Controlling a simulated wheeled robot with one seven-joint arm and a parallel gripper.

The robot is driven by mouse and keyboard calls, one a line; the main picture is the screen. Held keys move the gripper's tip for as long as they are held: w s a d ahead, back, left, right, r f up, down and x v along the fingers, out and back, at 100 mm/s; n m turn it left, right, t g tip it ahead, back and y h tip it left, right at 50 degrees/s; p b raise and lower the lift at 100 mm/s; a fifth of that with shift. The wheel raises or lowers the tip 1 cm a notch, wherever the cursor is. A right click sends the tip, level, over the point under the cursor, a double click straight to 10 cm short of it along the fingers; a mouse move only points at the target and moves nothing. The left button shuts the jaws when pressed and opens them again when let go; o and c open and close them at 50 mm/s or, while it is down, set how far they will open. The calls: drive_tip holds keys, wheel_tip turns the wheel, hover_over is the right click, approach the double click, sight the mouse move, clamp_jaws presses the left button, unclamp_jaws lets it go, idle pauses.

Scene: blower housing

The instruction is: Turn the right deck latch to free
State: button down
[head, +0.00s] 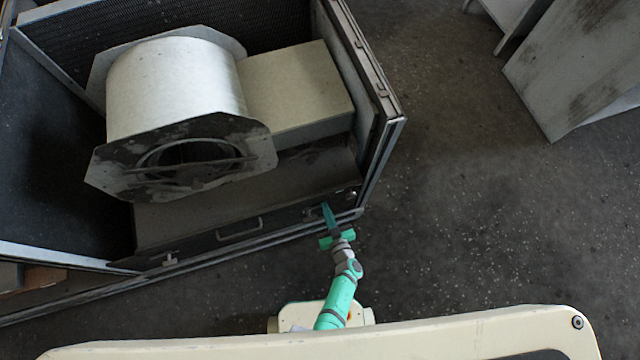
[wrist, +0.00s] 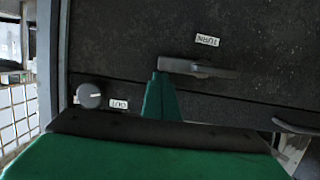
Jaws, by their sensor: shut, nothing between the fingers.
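The right deck latch (wrist: 205,69) is a grey bar on the dark deck panel, below an upside-down TURN label (wrist: 207,40) in the wrist view. The bar lies roughly level in that picture. My gripper (wrist: 158,80) is shut and empty; its green fingertips are at the bar's left end. I cannot tell whether they touch it or stop just short. In the head view my gripper (head: 326,208) is at the right part of the deck's front edge and partly hides the latch there. Another latch (head: 169,260) sits at the deck's left end.
A round grey knob (wrist: 89,95) with an OUT label is left of my fingers in the wrist view. A pull handle (head: 239,231) is mid-panel. The blower drum (head: 175,80) sits behind, inside the housing.

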drive_tip(key=shift+f+m, duration=0.15)
drive_tip(key=shift+m, duration=0.15)
idle(0.4)
drive_tip(key=r, duration=0.4)
drive_tip(key=shift+s+r, duration=0.1)
drive_tip(key=shift+s, duration=0.2)
drive_tip(key=v, duration=0.8)
drive_tip(key=s+a+r+h, duration=0.1)
drive_tip(key=s+r, duration=0.3)
drive_tip(key=r, duration=0.8)
drive_tip(key=s+a+r+m+h, duration=0.1)
drive_tip(key=s+a+r, duration=0.2)
drive_tip(key=r, duration=0.9)
drive_tip(key=s+a+r+m+h, duration=0.1)
drive_tip(key=s+a+r, duration=0.2)
drive_tip(key=s+r, duration=0.4)
wheel_tip(320, 180, up, 5)
drive_tip(key=shift+s+r+t, duration=0.1)
drive_tip(key=shift+s+t, duration=0.1)
drive_tip(key=shift+t, duration=0.1)
